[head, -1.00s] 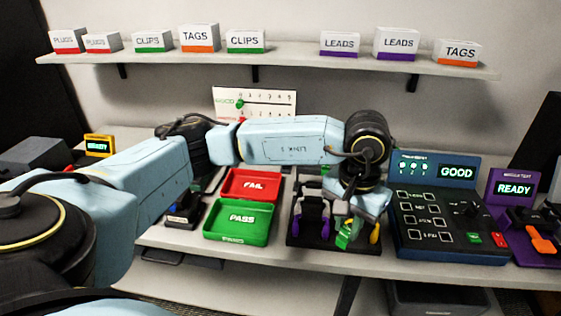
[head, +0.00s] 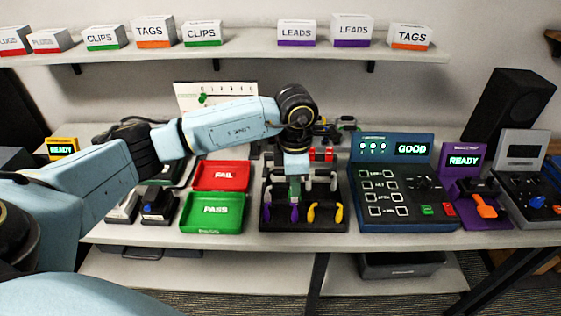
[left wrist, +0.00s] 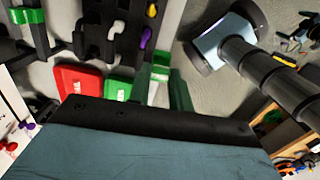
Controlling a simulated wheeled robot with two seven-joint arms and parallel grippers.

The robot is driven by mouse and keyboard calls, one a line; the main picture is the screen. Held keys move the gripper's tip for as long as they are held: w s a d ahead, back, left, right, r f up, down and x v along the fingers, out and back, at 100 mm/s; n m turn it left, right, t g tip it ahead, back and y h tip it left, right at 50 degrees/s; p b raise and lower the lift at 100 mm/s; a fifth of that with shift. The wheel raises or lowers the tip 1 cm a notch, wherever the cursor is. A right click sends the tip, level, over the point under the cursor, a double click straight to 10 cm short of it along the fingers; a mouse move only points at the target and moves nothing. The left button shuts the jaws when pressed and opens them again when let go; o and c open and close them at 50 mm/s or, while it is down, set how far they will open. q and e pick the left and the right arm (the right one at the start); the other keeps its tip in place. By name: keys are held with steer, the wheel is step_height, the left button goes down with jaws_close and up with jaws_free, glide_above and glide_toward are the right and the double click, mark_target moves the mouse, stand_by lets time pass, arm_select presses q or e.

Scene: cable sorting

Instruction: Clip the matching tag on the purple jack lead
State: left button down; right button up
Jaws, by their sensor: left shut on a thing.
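The lead rack (head: 300,226) is a black stand on the table. A lead with purple plugs (head: 267,212) hangs in its left half. A lead with yellow plugs (head: 313,214) hangs to the right. My left gripper (head: 294,184) points down over the rack and is shut on a green piece (left wrist: 160,72), whose type I cannot tell. The green piece is just above the right purple plug; I cannot tell whether they touch. A purple plug also shows in the left wrist view (left wrist: 146,37), left of the green piece. My right gripper is not in view.
A red FAIL tray (head: 222,175) and a green PASS tray (head: 214,212) lie left of the rack. A blue tester reading GOOD (head: 405,195) stands close on the right, then a purple READY station (head: 475,190). Boxes of tags (head: 154,32) and leads stand on the shelf.

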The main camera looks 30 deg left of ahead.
arm_select(q)
steer(key=n, duration=0.1)
steer(key=a+n+p, duration=0.1)
steer(key=n, duration=0.3)
steer(key=shift+w+a+r, duration=0.15)
steer(key=shift+w+r, duration=0.05)
steer(key=shift+w, duration=0.05)
steer(key=shift+w+a+f+n, duration=0.1)
steer(key=shift+a+f+n, duration=0.6)
steer(key=shift+n, duration=1.35)
steer(key=shift+w+a+f+n, duration=0.1)
steer(key=shift+a+f+n, duration=0.25)
steer(key=shift+f+n, duration=1.25)
steer(key=shift+w+a+f+n, duration=0.1)
steer(key=shift+a+f+n, duration=0.35)
steer(key=shift+n, duration=2.1)
steer(key=shift+a+r, duration=0.1)
steer(key=shift+r, duration=0.05)
steer(key=shift+f+b, duration=0.7)
steer(key=shift+f, duration=0.3)
steer(key=c, duration=0.6)
jaws_free()
steer(key=shift+c, duration=0.2)
